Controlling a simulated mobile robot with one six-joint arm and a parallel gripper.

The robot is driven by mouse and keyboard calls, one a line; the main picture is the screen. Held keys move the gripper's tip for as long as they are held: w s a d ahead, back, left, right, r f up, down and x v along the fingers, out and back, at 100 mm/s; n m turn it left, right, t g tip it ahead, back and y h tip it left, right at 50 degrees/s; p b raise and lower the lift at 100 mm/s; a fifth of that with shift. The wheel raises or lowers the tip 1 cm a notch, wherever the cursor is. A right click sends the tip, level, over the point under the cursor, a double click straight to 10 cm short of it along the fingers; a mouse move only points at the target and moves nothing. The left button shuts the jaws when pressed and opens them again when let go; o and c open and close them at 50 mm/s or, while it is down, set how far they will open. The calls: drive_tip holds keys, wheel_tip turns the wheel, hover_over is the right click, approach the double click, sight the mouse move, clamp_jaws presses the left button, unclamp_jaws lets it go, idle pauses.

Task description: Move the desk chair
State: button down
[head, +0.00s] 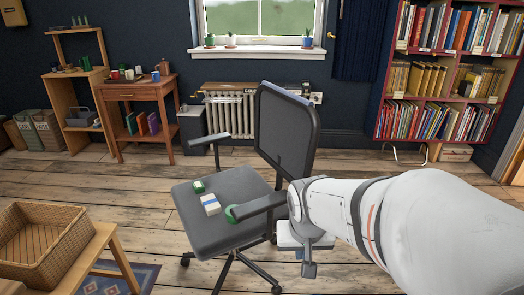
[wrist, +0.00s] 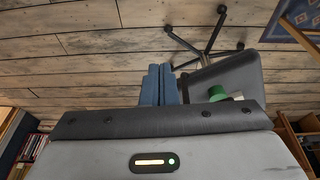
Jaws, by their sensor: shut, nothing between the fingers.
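The desk chair (head: 235,190) is dark grey, with a mesh backrest, two armrests and a wheeled star base. It stands upright in the middle of the head view.
A wicker basket (head: 45,240) sits on a wooden stand at the front left, above a blue rug (head: 115,279). A desk (head: 140,95) and a radiator (head: 230,112) line the back wall. A full bookshelf (head: 412,88) stands at the right.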

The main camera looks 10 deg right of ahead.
drive_tip(key=w+d+f+m+t+h+b, duration=0.25)
drive_tip(key=w+d+m+t, duration=0.45)
drive_tip(key=w+d, duration=0.85)
drive_tip(key=m+t+y+b, duration=0.1)
drive_tip(key=m+t+y, duration=0.4)
drive_tip(key=m, duration=0.2)
approach(310, 172)
drive_tip(key=b+x, duration=0.5)
drive_tip(key=shift+w+f, duration=0.3)
drive_tip(key=shift+w, duration=0.05)
drive_tip(key=shift+w+a+r+b, duration=0.1)
drive_tip(key=shift+w+b, duration=0.25)
drive_tip(key=shift+w, duration=0.05)
